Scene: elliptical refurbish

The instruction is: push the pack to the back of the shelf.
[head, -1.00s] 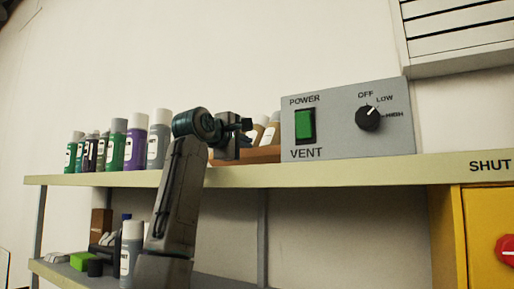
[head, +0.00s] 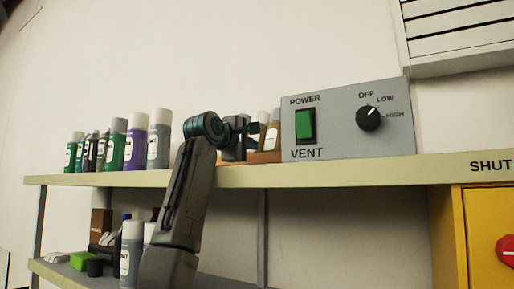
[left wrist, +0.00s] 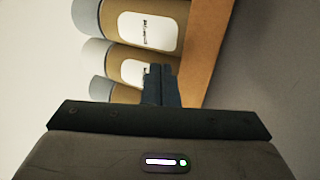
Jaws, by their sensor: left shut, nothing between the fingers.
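The pack is a brown tray (head: 265,157) of bottles with pale caps, on the upper shelf directly left of the vent panel. My left arm hides much of it in the head view. In the left wrist view, its orange-brown wall (left wrist: 206,45) runs along the right of a row of brown bottles (left wrist: 150,30) with white labels. My left gripper (head: 252,127) is shut and empty, in front of the pack. In the wrist view its fingertips (left wrist: 161,70) overlap the nearer bottles; I cannot tell whether they touch. My right gripper is not in view.
A grey vent panel (head: 345,118) with a green switch and a knob stands close on the right. Several spray cans (head: 135,143) stand to the left on the upper shelf (head: 330,174). The lower shelf holds more cans and small items. A yellow cabinet (head: 480,212) is at the right.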

